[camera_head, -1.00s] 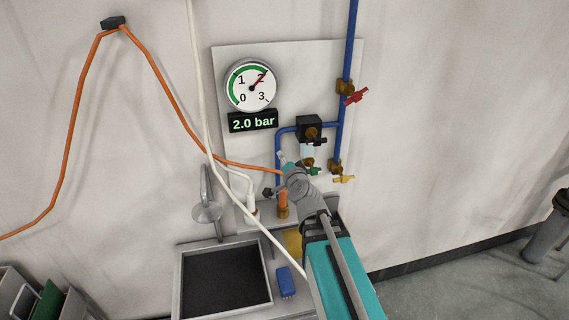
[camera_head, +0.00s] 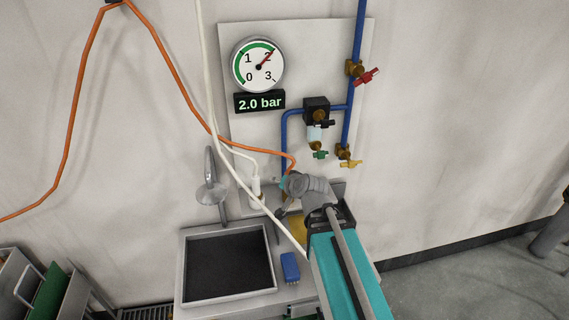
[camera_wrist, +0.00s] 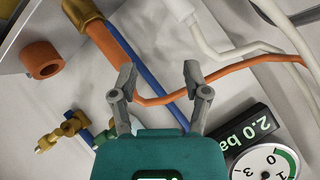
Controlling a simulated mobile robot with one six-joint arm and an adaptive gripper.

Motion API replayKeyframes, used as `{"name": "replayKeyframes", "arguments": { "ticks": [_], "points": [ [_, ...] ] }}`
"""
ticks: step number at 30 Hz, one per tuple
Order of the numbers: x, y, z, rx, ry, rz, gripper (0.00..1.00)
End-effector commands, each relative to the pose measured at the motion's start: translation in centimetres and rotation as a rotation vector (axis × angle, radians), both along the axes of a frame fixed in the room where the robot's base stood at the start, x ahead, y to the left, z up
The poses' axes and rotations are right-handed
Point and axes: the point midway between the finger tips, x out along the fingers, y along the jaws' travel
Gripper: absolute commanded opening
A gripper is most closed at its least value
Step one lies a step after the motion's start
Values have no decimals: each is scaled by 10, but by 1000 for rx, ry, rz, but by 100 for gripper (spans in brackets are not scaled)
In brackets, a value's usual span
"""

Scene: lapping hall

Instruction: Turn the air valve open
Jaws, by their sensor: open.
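A valve with a red handle (camera_head: 368,76) sits high on the blue vertical pipe, its handle crosswise to the pipe. A yellow-handled valve (camera_head: 351,164) sits lower on this pipe, and a small green handle (camera_head: 320,155) is under the filter unit. I cannot tell from the pictures which is the air valve. My gripper (camera_head: 283,200) is low at the panel's bottom edge, left of and below these valves. In the wrist view my gripper (camera_wrist: 160,78) is open, with an orange hose (camera_wrist: 155,100) crossing behind its fingers and nothing held.
A round gauge (camera_head: 258,65) and a display (camera_head: 260,102) read about 2.0 bar. A white hose (camera_head: 222,150) hangs left of the gripper. The wall to the right is clear.

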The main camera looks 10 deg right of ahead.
Motion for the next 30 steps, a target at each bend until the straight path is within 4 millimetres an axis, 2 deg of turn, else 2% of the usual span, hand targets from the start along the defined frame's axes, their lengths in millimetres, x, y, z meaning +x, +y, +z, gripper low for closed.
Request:
{"name": "replayKeyframes", "arguments": {
  "ticks": [1,6,13,18,21,30],
  "points": [
    [-9,1,-20,-44,54,37,61],
    [-45,-3,-70,-201,263,157,61],
    [-101,-24,-122,-392,560,278,61],
    [-135,-41,-141,-487,738,328,61],
    [-148,-48,-145,-520,808,341,61],
    [-158,-51,-147,-546,865,353,61]
  ]
}}
